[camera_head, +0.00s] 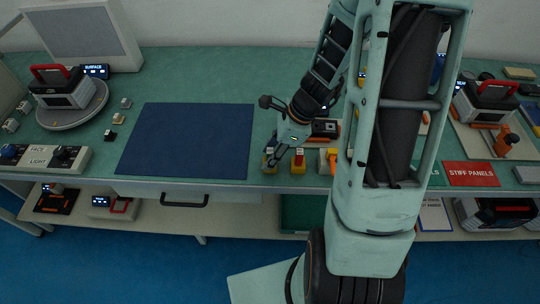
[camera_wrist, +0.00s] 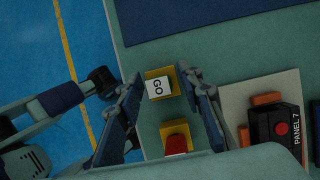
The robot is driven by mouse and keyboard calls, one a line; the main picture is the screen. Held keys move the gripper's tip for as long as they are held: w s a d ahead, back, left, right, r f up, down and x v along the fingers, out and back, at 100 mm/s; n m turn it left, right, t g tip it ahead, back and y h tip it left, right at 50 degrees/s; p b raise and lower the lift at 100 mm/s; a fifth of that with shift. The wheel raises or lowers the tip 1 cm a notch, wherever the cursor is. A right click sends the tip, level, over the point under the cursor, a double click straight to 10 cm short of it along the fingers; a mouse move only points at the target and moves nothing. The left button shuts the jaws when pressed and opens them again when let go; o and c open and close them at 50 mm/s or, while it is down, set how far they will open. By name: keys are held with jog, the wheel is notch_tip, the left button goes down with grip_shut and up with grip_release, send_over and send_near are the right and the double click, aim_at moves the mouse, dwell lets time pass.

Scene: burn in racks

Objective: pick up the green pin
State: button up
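I cannot make out a green pin in either view. A white block marked GO (camera_wrist: 159,87) sits on a yellow base in the wrist view; its underside is hidden. In the head view its yellow base (camera_head: 269,168) is partly behind a finger. My gripper (camera_wrist: 159,75) is open, its fingers apart on either side of the GO block, with nothing held. It shows in the head view (camera_head: 284,156) low over the bench's front edge. A red-topped piece on a yellow base (camera_wrist: 176,140) stands beside the GO block; it also shows in the head view (camera_head: 298,161).
A device marked PANEL 7 (camera_wrist: 274,133) lies on a pale plate behind the row. A bare dark blue mat (camera_head: 187,140) lies left of my gripper. A drawer handle (camera_head: 184,201) is below the bench edge.

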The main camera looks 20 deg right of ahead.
grip_shut()
jog(key=shift+r, duration=0.2)
